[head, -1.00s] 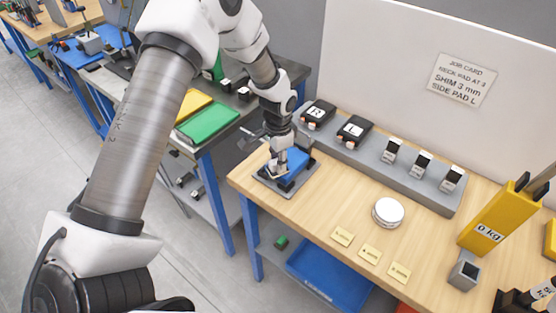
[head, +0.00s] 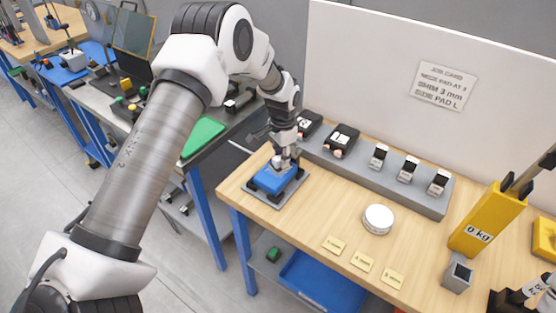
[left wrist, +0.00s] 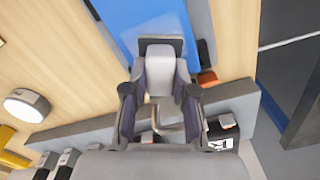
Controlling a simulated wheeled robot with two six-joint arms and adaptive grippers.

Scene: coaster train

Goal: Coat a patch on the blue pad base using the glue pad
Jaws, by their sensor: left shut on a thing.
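The blue pad base (head: 270,181) sits on a dark grey plate with black corner pieces at the table's left end. It also shows at the top of the left wrist view (left wrist: 130,22). My left gripper (head: 284,162) is over the far right part of the blue base. It is shut on a light grey block with a dark end, which I take as the glue pad (left wrist: 160,68). In the left wrist view the block's dark end overlaps the blue surface; I cannot tell whether it touches. No coated patch is clearly visible.
A grey rack (head: 385,178) with black cases and small blocks stands along the back panel. A round white-topped tin (head: 379,219), yellow labelled tags (head: 362,262) and a yellow 0 kg fixture (head: 487,220) lie to the right. The table's middle is mostly clear.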

